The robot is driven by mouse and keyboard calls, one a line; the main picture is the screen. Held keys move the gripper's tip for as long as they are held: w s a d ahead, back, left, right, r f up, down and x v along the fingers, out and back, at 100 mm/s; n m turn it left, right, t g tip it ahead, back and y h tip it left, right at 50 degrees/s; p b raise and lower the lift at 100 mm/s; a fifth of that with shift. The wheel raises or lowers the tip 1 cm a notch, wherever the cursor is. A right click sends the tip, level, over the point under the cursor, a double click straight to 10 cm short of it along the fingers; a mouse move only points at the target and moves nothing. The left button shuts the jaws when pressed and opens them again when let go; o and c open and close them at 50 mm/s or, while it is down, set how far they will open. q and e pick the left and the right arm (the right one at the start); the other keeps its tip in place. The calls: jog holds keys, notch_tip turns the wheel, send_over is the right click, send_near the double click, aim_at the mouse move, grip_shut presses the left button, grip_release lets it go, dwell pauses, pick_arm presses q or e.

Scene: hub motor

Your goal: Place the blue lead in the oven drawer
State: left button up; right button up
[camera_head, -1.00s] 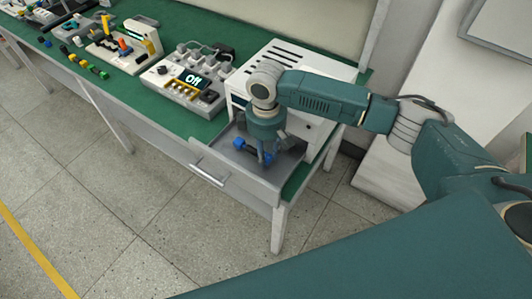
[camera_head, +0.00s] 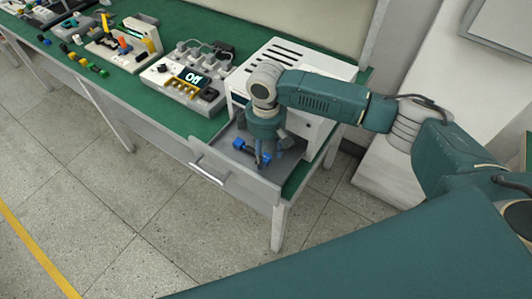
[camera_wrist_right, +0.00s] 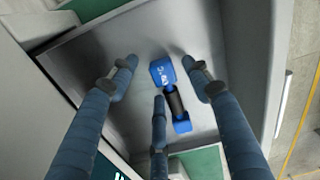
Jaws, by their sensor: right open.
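The blue lead (camera_wrist_right: 162,72), with two blue ends and a black middle, lies on the grey metal floor of the pulled-out oven drawer (camera_wrist_right: 125,125). In the head view the lead (camera_head: 239,144) shows partly, beside my gripper's fingers. The drawer (camera_head: 228,163) juts from the front of the white oven (camera_head: 300,62). My right gripper (camera_wrist_right: 160,72) points down into the drawer, fingers spread around the lead. It also shows in the head view (camera_head: 262,160). One finger is close beside the black middle; I cannot tell if it touches. My left gripper is not in view.
A white power unit (camera_head: 185,80) with a lit display and plugs stands left of the oven on the green bench (camera_head: 205,128). Several small coloured parts lie farther left. The drawer walls stand close around the gripper. The floor in front is clear.

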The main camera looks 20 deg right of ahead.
pick_arm(q)
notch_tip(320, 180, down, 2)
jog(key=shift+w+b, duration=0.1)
jog(key=shift+b, duration=0.8)
pick_arm(e)
notch_tip(320, 180, up, 12)
jog(key=shift+f, duration=0.25)
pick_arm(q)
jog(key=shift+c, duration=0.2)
